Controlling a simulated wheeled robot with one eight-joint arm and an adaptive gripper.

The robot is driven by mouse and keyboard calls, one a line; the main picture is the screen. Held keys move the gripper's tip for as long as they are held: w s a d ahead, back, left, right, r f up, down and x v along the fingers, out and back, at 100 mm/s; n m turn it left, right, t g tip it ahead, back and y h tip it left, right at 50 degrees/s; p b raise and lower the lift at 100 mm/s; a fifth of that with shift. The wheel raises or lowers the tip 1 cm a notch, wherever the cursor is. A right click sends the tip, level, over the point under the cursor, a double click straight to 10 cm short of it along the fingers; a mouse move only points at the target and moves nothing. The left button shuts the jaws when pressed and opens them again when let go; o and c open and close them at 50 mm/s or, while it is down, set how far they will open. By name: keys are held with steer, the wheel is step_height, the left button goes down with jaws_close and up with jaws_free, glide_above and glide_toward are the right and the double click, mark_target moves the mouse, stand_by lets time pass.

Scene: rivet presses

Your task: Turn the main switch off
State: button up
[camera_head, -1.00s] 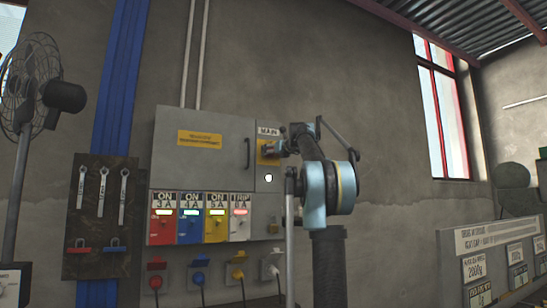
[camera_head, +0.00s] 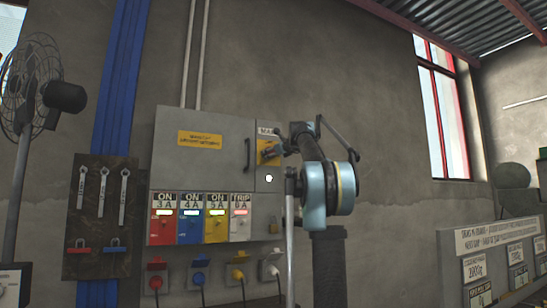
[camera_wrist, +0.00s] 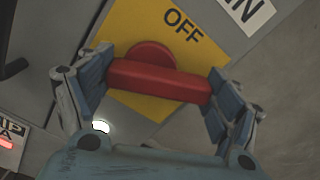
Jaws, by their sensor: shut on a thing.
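The main switch (camera_head: 267,152) is a yellow plate on the right part of the grey cabinet, under the MAIN label. In the wrist view its red handle (camera_wrist: 158,80) is a bar with a round hub, lying nearly level across the picture. The word OFF (camera_wrist: 183,26) shows on the yellow plate above the bar. My gripper (camera_wrist: 155,92) has one finger at each end of the bar and is shut on it. In the head view my gripper (camera_head: 277,150) covers much of the switch, and the handle is hard to make out.
Below are breaker panels marked ON and one marked TRIP (camera_head: 241,217), with several plugs and cables. A door handle (camera_head: 248,155) stands left of the switch. A tool board (camera_head: 99,215) hangs further left, beside a fan (camera_head: 45,95).

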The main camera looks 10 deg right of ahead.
steer(key=n, duration=0.6)
steer(key=shift+s+a+r, duration=0.1)
steer(key=shift+a+r, duration=0.1)
steer(key=shift+r, duration=0.05)
steer(key=n, duration=0.6)
steer(key=shift+s+a+n, duration=0.1)
steer(key=shift+a+n, duration=0.25)
steer(key=shift+n, duration=0.05)
steer(key=o, duration=1)
steer(key=shift+s+d, duration=0.25)
steer(key=shift+s, duration=0.25)
steer(key=v, duration=1)
steer(key=shift+s, duration=0.35)
